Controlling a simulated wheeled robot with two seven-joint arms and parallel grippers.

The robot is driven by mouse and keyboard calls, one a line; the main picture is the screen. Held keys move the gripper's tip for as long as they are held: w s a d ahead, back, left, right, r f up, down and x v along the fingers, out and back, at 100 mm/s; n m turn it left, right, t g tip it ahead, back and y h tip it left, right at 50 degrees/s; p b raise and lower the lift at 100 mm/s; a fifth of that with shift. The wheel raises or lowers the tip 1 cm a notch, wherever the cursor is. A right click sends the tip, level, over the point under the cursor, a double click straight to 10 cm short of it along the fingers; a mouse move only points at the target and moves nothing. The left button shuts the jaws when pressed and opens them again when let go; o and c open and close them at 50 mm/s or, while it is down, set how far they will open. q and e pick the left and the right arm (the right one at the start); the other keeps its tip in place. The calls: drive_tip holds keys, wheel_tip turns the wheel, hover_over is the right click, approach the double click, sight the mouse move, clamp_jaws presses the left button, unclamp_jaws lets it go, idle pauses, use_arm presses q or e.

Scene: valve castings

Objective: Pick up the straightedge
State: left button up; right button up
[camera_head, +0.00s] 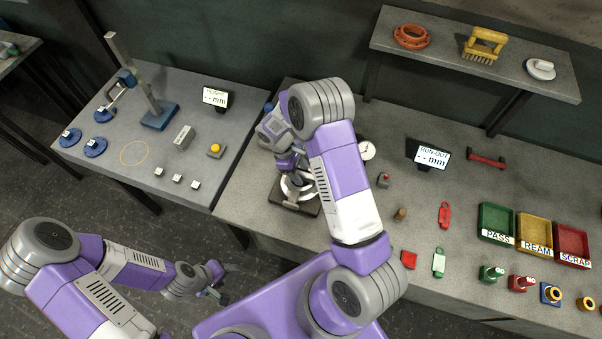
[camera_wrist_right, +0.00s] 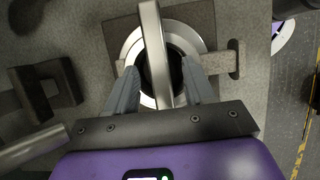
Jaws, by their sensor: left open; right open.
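The straightedge (camera_wrist_right: 153,45) appears to be the pale metal bar in the right wrist view. It crosses a bright metal ring (camera_wrist_right: 128,52) on a grey fixture plate (camera_wrist_right: 202,20). My right gripper (camera_wrist_right: 160,78) is open, with one finger on each side of the bar and gaps showing. In the head view my right gripper (camera_head: 291,172) is low over the ring (camera_head: 308,189) and its plate (camera_head: 306,209); my arm hides much of this. My left gripper (camera_head: 217,285) is open and empty, low at the left, away from the bench.
A black bracket-like part (camera_wrist_right: 45,90) is left of the plate in the wrist view. A dial gauge (camera_head: 367,150) and a small grey-and-red part (camera_head: 383,180) stand close right of my right arm. Green, yellow and red trays (camera_head: 534,247) are further right. A height stand (camera_head: 160,113) is on the left table.

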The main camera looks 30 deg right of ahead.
drive_tip(key=shift+f, duration=0.15)
clamp_jaws()
idle(0.6)
